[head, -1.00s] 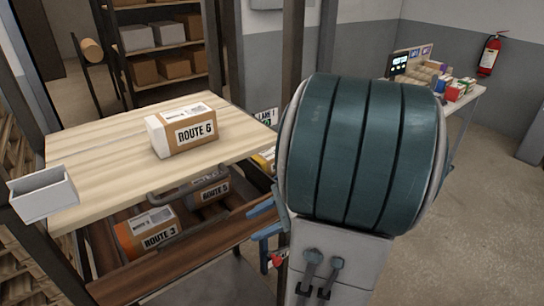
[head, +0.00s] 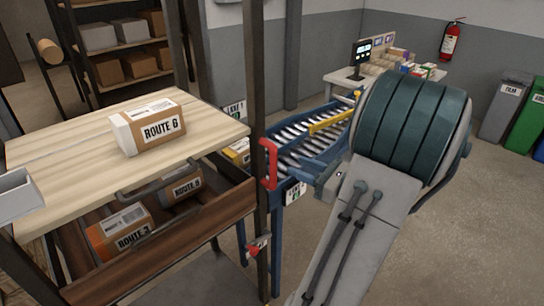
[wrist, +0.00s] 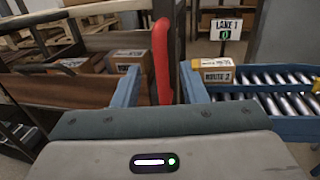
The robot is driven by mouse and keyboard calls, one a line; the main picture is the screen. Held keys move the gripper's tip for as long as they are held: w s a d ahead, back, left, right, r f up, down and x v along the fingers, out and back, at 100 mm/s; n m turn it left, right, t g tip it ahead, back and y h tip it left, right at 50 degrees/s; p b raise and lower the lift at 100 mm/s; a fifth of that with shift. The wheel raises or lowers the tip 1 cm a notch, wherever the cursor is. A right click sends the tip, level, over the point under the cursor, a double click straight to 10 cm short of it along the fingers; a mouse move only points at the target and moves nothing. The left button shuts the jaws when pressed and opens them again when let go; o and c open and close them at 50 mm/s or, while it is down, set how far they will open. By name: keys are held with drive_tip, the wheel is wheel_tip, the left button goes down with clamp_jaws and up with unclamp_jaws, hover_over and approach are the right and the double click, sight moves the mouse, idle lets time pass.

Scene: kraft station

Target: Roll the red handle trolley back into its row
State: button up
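The red handle (head: 268,163) is an upright loop on a dark post (head: 262,210) beside the wooden shelves. In the wrist view the red handle (wrist: 162,60) stands upright between the two blue fingers of my gripper (wrist: 160,72). The fingers are wide apart, with a visible gap on each side of the handle. I cannot tell how far past the fingertips it stands. In the head view my forearm covers part of the conveyor. The trolley's base and wheels are not clearly in view.
A blue roller conveyor (head: 305,142) lies just right of the post, carrying a Route 2 box (wrist: 214,70). A Route 6 box (head: 148,126) sits on the wooden top (head: 60,165). A small red lever (head: 257,246) is low on the post. Open floor lies to the right.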

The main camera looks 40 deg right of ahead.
sight(276, 157)
drive_tip(key=x, duration=0.9)
drive_tip(key=shift+w+f, duration=0.1)
